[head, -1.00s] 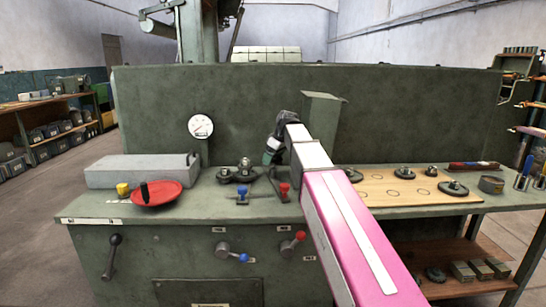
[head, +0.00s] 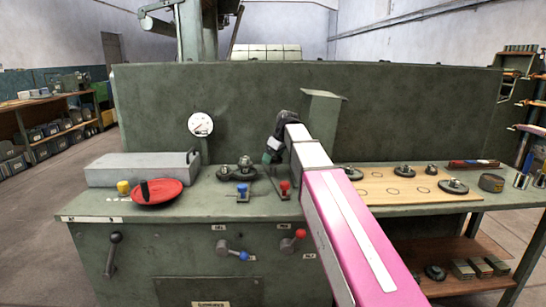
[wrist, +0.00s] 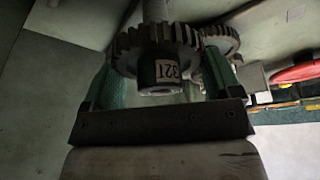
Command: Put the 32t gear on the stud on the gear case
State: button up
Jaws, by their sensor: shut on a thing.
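My gripper (wrist: 160,75) is shut on the 32t gear (wrist: 150,42), with a green finger on either side of its dark hub. The hub bears a pale label reading 32T, upside down in the wrist view. A pale round shaft (wrist: 155,9) shows just past the gear; I cannot tell whether the gear is around it or apart. Another toothed gear (wrist: 220,38) is close beside the held one. In the head view my gripper (head: 270,155) is just right of the gears (head: 238,172) on the bench. The held gear cannot be made out there.
A red dish (head: 170,193) and a grey box (head: 135,168) are to the left. Blue-topped (head: 242,190) and red-topped (head: 284,188) levers stand below my gripper. A wooden board (head: 410,195) with several gears is at the right. A tall panel (head: 230,95) rises behind.

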jog(key=shift+f, duration=0.6)
dwell(0.6)
jog(key=o, duration=1.1)
jog(key=shift+o, duration=0.2)
jog(key=shift+r, duration=0.1)
jog(key=shift+r, duration=4.15)
